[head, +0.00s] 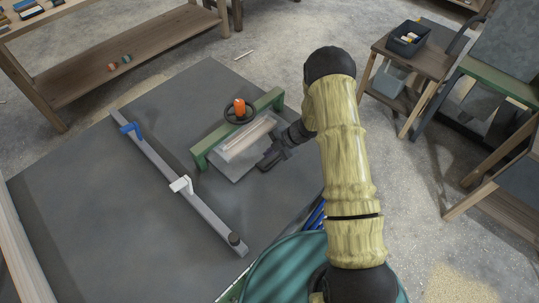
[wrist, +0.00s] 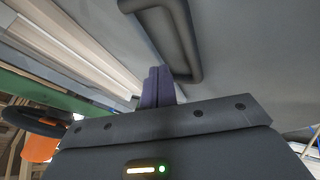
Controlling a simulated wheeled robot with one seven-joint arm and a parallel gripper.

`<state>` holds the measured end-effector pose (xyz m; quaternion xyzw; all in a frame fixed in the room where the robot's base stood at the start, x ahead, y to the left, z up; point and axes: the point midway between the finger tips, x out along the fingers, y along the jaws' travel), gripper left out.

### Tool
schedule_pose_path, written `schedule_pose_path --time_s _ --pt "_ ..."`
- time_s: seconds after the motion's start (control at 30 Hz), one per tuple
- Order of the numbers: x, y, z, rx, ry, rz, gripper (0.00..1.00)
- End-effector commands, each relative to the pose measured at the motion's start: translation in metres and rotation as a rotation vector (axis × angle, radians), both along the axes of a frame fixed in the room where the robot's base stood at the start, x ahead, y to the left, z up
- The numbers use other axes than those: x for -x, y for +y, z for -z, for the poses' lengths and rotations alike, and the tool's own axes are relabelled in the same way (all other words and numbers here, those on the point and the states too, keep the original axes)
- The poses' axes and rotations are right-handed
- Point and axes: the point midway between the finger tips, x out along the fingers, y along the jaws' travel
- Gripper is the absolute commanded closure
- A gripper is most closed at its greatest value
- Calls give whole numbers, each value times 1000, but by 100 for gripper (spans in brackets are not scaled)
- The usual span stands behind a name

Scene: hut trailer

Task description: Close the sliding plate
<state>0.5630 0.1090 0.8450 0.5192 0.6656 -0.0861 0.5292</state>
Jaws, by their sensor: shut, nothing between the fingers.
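The grey sliding plate (head: 234,171) lies on the dark tabletop beside the green frame (head: 202,151). A pale, raised channel-like strip (head: 247,137) runs along it near the frame. In the wrist view, a dark loop handle (wrist: 187,42) stands on the plate (wrist: 240,50). My gripper (head: 268,163) is low over the plate's right side. In the wrist view its purple-grey fingers (wrist: 158,74) are together and empty, at the near end of the handle. I cannot tell whether they touch it. The head view hides the handle behind my gripper.
A black handwheel (head: 228,115) with an orange knob (head: 239,106) sits by the green frame. A long grey rail (head: 160,164) with a blue piece (head: 130,129) and a white slider (head: 181,184) lies to the left. The tabletop between rail and frame is clear.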

Motion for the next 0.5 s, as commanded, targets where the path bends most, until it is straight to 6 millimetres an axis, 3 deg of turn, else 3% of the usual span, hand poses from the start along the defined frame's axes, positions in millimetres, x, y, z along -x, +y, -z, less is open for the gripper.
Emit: schedule_pose_path --time_s 0.5 --pt "11 -44 -61 7 11 -8 100"
